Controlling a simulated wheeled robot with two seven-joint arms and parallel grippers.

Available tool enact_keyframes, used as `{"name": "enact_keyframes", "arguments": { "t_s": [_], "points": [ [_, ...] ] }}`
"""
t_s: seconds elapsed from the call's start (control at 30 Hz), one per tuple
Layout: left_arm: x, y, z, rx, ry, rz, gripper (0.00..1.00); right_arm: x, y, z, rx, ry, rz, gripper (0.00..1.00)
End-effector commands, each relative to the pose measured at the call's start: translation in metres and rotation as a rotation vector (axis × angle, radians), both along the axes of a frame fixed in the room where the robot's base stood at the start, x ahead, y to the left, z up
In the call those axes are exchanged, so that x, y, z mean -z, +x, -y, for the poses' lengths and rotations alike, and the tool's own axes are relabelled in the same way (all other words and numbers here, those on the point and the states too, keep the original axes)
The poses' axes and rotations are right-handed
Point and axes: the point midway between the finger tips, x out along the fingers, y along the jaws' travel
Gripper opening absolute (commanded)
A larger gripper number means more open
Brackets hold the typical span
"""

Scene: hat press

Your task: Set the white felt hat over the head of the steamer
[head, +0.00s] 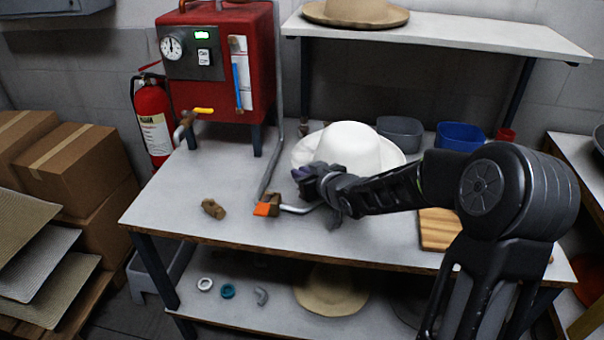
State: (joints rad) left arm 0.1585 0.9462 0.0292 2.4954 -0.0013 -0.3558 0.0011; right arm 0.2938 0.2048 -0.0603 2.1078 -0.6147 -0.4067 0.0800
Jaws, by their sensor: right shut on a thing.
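The white felt hat (352,146) is crown up over the middle of the table, its near brim partly hidden behind my right arm. My right gripper (306,180) is at the hat's near left brim and is shut on it; the fingertips are small and dark here. The red steamer (222,60) stands at the back left of the table. A pipe runs from it down to a brass valve with an orange handle (266,209), and a silver pipe goes on behind my gripper. The steamer's head is not visible. My left gripper is out of view.
A wooden board (438,230), a grey bin (400,131) and a blue bin (460,136) are on the table (170,205). A small brown piece (213,208) lies at the front left. A tan hat (356,12) sits on the raised shelf (450,36).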

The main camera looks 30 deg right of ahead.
Motion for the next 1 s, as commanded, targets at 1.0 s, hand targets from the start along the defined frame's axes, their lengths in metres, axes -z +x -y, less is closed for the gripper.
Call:
{"name": "enact_keyframes", "arguments": {
  "t_s": [1.0],
  "points": [
    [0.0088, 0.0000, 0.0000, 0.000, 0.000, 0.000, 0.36, 0.0085, 0.0003, -0.0001, 0.000, -0.001, 0.001, 0.00]
  ]
}}
